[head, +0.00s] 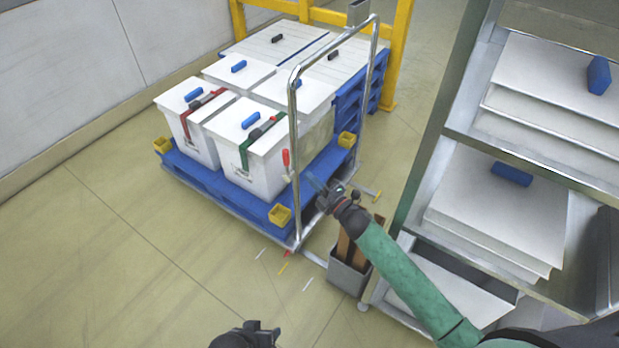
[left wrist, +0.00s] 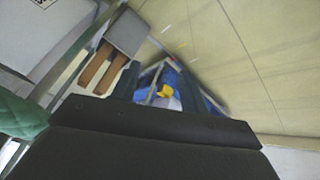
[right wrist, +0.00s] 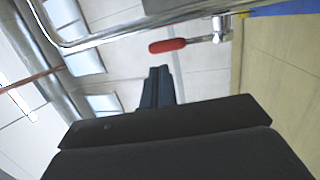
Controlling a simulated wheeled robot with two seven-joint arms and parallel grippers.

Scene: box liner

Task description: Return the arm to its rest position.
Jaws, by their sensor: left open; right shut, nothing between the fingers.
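My right arm in its green sleeve reaches in from the lower right in the head view. Its gripper (head: 314,183) is near the silver cart handle's lower right side. In the right wrist view my right gripper (right wrist: 157,70) has its fingers together and nothing between them. My left gripper (head: 277,333) shows only in part at the bottom edge of the head view, above the floor. In the left wrist view its fingers (left wrist: 165,85) are apart, with nothing held between them.
White lidded boxes (head: 275,165) stand on a blue pallet cart (head: 210,180) with a silver handle (head: 296,150). A red-gripped lever (right wrist: 168,45) is close to my right gripper. A metal shelf (head: 430,150) is on the right; a grey bin (head: 346,278) stands between. Floor at lower left is clear.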

